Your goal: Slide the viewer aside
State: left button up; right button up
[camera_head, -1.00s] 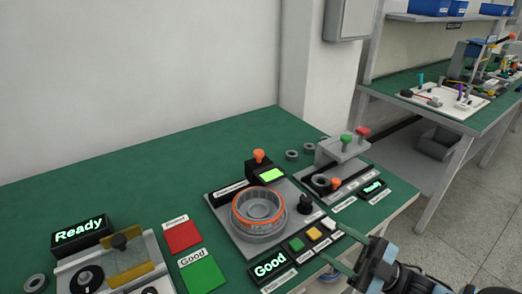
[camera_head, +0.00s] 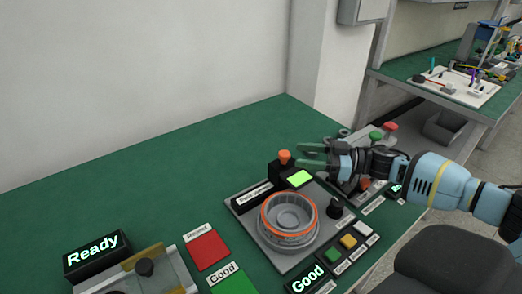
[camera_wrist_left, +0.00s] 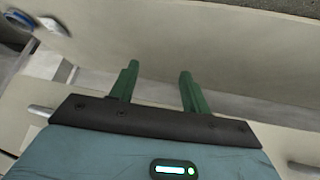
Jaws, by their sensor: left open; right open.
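A translucent amber plate with a dark knob (camera_head: 145,267), which looks like the viewer, sits on the light grey unit at the lower left in the head view. The frame's bottom edge cuts it off. My right gripper (camera_head: 305,156) is open and empty, with green fingers pointing left beside the orange knob (camera_head: 285,157) of the black post. It is far from the amber plate. My left gripper (camera_wrist_left: 158,72) is open and empty in the left wrist view, with a pale wall or panel beyond. It does not show in the head view.
A grey plate with a ring-shaped holder (camera_head: 288,218) and coloured buttons lies mid-bench. A lit "Ready" display (camera_head: 95,250), a red pad (camera_head: 207,250) and a green pad (camera_head: 232,281) are near the amber plate. The green bench top (camera_head: 150,180) behind is clear.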

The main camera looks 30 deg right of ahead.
aim_at(283, 153)
jog(key=x, duration=0.6)
jog(key=shift+a+r+p, duration=0.15)
jog(key=shift+r+p, duration=0.05)
jog(key=shift+p, duration=0.15)
jog(key=shift+w+a+f, duration=0.15)
jog(key=shift+w+a, duration=0.35)
jog(key=shift+a, duration=0.05)
grip_shut()
